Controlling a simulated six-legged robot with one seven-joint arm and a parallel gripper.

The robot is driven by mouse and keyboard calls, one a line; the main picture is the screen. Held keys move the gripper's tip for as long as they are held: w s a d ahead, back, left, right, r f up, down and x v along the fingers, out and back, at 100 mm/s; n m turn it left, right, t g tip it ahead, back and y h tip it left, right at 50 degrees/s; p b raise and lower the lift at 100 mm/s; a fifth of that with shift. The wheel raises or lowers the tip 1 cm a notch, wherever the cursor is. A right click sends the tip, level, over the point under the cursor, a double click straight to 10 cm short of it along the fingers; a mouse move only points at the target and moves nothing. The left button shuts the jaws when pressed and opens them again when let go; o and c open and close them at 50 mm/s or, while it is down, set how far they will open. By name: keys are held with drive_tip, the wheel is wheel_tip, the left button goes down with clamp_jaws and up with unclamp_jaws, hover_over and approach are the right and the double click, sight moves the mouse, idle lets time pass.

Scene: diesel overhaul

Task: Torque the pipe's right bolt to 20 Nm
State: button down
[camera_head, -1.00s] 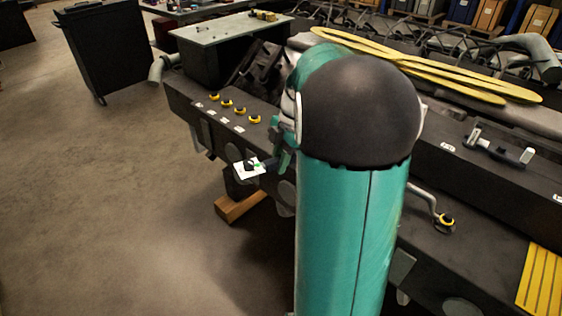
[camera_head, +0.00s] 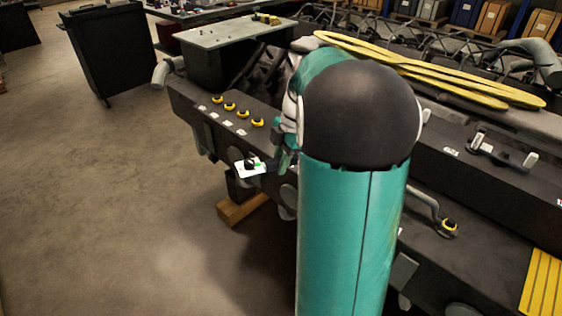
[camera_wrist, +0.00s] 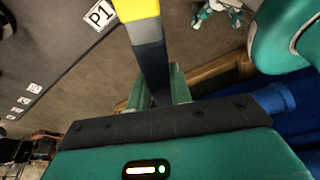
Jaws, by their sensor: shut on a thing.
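A curved grey pipe (camera_head: 424,205) lies on the dark engine block to the right of my arm in the head view. A bolt with a yellow ring (camera_head: 449,225) sits at its right end. The pipe's other end is hidden behind my arm. My gripper (camera_wrist: 158,78) is shut on a tool (camera_wrist: 150,52) with a dark grey shaft and a yellow section, seen in the wrist view. The tool's working end is out of that view. In the head view my gripper (camera_head: 284,157) is partly hidden beyond the block's left side, well away from the pipe's bolt.
Several yellow-ringed bolts (camera_head: 243,114) with white labels line the block's left end. A "P1" label (camera_wrist: 99,14) shows in the wrist view. A small white plate (camera_head: 246,170) is beside my gripper. Yellow strips (camera_head: 430,70) lie behind.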

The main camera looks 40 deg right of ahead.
drive_tip(key=shift+w+d+r+m, duration=0.1)
drive_tip(key=shift+w+d+m, duration=0.15)
drive_tip(key=shift+w, duration=0.2)
drive_tip(key=shift+w, duration=0.1)
drive_tip(key=shift+w+d+m, duration=0.1)
drive_tip(key=shift+w+m, duration=0.2)
drive_tip(key=shift+m, duration=0.05)
drive_tip(key=shift+w+t, duration=0.1)
drive_tip(key=shift+t, duration=0.2)
drive_tip(key=shift+w+d+m, duration=0.2)
drive_tip(key=shift+w+m, duration=0.1)
drive_tip(key=shift+w+d, duration=0.1)
drive_tip(key=shift+w, duration=0.05)
drive_tip(key=shift+w+d+m, duration=0.15)
drive_tip(key=shift+w+m, duration=0.1)
drive_tip(key=shift+m, duration=0.05)
drive_tip(key=shift+w, duration=0.1)
idle(0.4)
